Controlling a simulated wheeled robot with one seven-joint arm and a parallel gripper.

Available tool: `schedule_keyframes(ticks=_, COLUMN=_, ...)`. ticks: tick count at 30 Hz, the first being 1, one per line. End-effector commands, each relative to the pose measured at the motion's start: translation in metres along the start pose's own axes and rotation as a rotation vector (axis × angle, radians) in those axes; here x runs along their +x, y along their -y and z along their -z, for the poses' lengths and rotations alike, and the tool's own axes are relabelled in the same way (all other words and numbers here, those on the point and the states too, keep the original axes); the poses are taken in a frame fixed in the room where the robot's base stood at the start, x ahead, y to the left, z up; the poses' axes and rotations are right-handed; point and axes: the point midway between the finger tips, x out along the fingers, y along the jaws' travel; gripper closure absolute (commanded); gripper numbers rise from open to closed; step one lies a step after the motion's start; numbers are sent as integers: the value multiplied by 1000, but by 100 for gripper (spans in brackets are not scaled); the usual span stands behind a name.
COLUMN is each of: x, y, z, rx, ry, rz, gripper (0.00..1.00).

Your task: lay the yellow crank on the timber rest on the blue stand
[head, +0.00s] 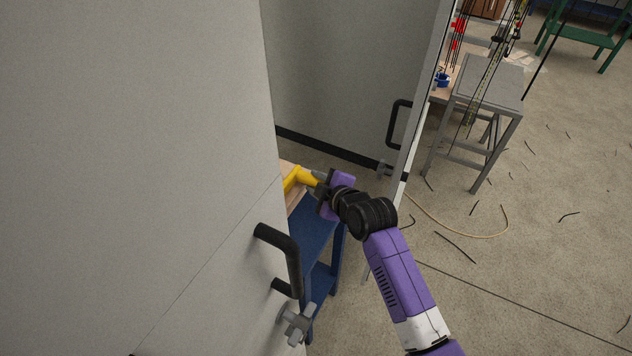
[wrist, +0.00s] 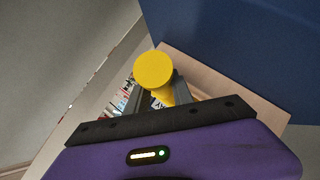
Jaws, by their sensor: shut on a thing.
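The yellow crank (head: 296,178) is in my gripper (head: 320,187), in the gap beside the grey cabinet door. In the wrist view its round yellow end (wrist: 153,69) faces the camera, between the fingers. The blue stand (head: 316,230) is below and beside my gripper, partly hidden by the door. The pale timber rest (head: 297,199) shows at the stand's top by the crank; in the wrist view a pale timber board (wrist: 215,82) lies behind the gripper. I cannot tell whether the crank touches the timber.
A large grey door with a black handle (head: 285,255) is close on the left. Another grey panel with a black handle (head: 396,125) stands behind my gripper. A grey metal table (head: 490,85) stands at the back right. Cable scraps lie on the open floor at right.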

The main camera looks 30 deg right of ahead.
Motion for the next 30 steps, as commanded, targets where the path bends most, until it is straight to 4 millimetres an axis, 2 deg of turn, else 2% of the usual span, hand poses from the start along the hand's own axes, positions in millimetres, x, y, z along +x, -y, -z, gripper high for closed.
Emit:
schedule_keyframes(ticks=12, x=3, y=4, z=-3, rx=2, ry=-3, rz=-4, gripper=100)
schedule_keyframes(ticks=13, x=3, y=3, z=-2, rx=2, ry=-3, rz=-4, gripper=68)
schedule_keyframes(ticks=16, x=3, y=3, z=-2, rx=1, ry=-3, rz=-3, gripper=48)
schedule_keyframes(ticks=17, x=3, y=3, z=-2, rx=1, ry=-2, rz=-3, gripper=47)
schedule_keyframes(ticks=26, x=3, y=7, z=-5, rx=-1, ry=2, rz=3, gripper=47)
schedule_keyframes(ticks=30, x=-7, y=6, z=-4, rx=1, ry=1, rz=1, gripper=47)
